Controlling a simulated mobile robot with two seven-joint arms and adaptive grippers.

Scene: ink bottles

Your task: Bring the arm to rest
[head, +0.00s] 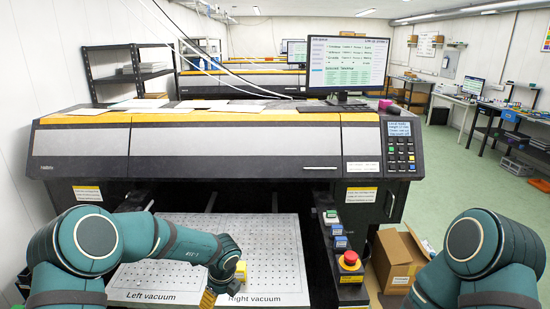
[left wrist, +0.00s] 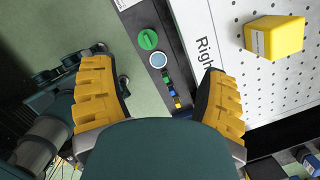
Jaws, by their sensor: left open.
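My left arm reaches in from the left in the head view, over the perforated vacuum bed (head: 170,260). My left gripper (head: 207,299) shows there only as a bit of yellow finger at the bottom edge. In the left wrist view the left gripper (left wrist: 160,88) has its two yellow fingers wide apart with nothing between them. A yellow box-shaped item with a white label (left wrist: 275,37) stands on the bed, outside the fingers to the right; it also shows in the head view (head: 242,269), partly behind my arm. My right arm is at the lower right, its gripper outside the picture.
The large printer (head: 240,150) stands behind the bed. An open cardboard box (head: 398,260) sits on the floor at the right.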

